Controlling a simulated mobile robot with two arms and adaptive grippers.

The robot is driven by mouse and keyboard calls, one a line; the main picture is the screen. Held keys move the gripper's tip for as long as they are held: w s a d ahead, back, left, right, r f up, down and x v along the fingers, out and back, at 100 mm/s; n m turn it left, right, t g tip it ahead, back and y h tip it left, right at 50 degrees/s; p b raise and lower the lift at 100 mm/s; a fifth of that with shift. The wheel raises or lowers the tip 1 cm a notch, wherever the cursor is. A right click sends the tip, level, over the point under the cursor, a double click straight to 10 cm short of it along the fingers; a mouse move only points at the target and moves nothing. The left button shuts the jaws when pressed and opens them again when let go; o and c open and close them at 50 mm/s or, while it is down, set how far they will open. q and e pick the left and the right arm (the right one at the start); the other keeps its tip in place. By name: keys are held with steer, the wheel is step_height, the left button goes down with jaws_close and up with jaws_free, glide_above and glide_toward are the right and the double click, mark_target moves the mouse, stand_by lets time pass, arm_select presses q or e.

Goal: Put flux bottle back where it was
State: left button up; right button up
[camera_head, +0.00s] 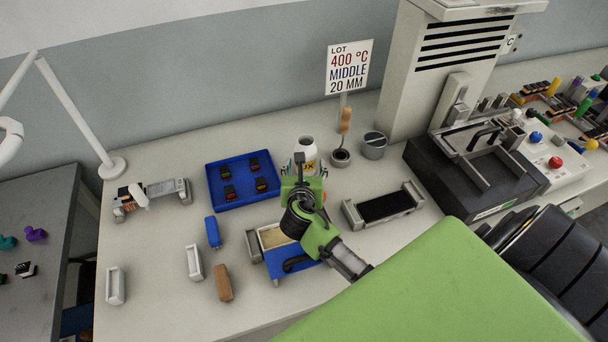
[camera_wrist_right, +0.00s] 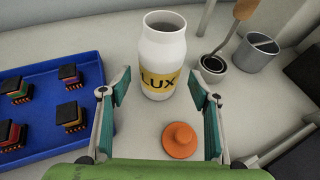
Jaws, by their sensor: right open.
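The flux bottle (camera_head: 307,148) is white with a yellow label. It stands upright and uncapped on the bench, right of the blue tray. In the right wrist view the bottle (camera_wrist_right: 163,52) stands just ahead of my right gripper (camera_wrist_right: 160,85), whose teal fingers are spread apart with nothing gripped between them. In the head view my right gripper (camera_head: 303,174) hides the lower part of the bottle. An orange cap (camera_wrist_right: 180,141) lies on the bench between the fingers, nearer than the bottle. My left gripper is not in view.
The blue tray (camera_head: 217,201) holds several small connectors. A grey cup (camera_head: 374,147) and a holder (camera_head: 340,158) with a wooden-handled tool stand right of the bottle. A sign (camera_head: 348,68) stands behind. A black-and-grey fixture (camera_head: 384,206) lies to the right.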

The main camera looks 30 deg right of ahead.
steer(key=v, duration=0.6)
steer(key=shift+s+a+r, duration=0.15)
steer(key=shift+s+a, duration=0.05)
steer(key=shift+s, duration=0.05)
